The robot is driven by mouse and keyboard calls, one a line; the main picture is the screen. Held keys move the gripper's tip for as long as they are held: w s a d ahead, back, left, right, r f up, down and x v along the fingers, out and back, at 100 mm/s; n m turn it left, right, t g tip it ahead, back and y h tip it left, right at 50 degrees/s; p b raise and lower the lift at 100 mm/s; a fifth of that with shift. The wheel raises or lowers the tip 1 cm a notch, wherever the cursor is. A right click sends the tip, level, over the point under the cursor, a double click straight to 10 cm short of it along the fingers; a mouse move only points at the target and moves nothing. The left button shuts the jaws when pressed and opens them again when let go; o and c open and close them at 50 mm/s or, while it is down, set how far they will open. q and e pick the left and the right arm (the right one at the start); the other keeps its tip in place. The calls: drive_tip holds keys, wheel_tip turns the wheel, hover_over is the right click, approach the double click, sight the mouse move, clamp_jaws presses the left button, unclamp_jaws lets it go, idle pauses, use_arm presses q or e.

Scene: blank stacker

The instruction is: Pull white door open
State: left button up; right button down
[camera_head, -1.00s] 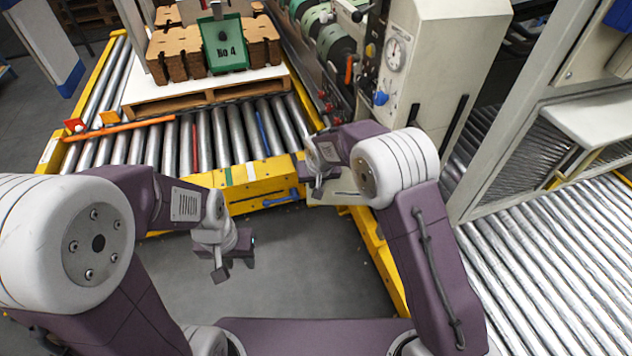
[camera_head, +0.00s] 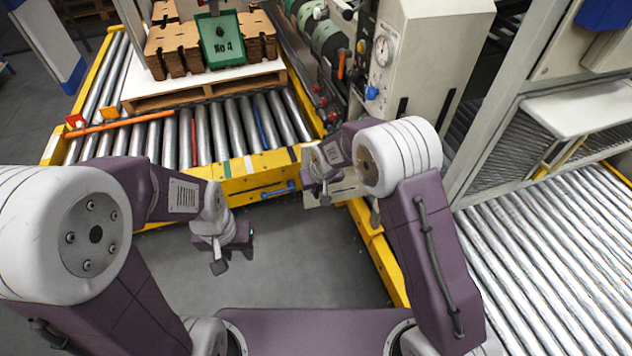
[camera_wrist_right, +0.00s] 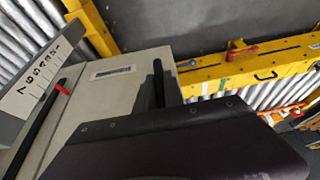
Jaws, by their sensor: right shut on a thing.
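The white door is an off-white panel (camera_head: 346,187) low at the front of the beige machine, partly hidden by my right arm in the head view. In the right wrist view the panel (camera_wrist_right: 112,88) carries a barcode label and a dark upright handle (camera_wrist_right: 158,84). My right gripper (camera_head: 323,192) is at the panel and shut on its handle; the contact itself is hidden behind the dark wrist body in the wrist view. My left gripper (camera_head: 233,257) hangs empty over the grey floor, its fingers apart, clear of the door.
A yellow-framed roller conveyor (camera_head: 245,178) lies ahead, with a pallet (camera_head: 205,91) of brown boards and a green sign. The beige machine (camera_head: 430,60) stands right of centre. More rollers (camera_head: 560,250) fill the right side. Grey floor (camera_head: 300,260) is open between my arms.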

drive_tip(key=shift+w+a, duration=0.15)
drive_tip(key=shift+w, duration=0.15)
drive_tip(key=c, duration=1.9)
unclamp_jaws()
drive_tip(key=o, duration=0.4)
drive_tip(key=shift+o, duration=0.2)
drive_tip(key=p+v, duration=0.3)
drive_tip(key=v, duration=0.6)
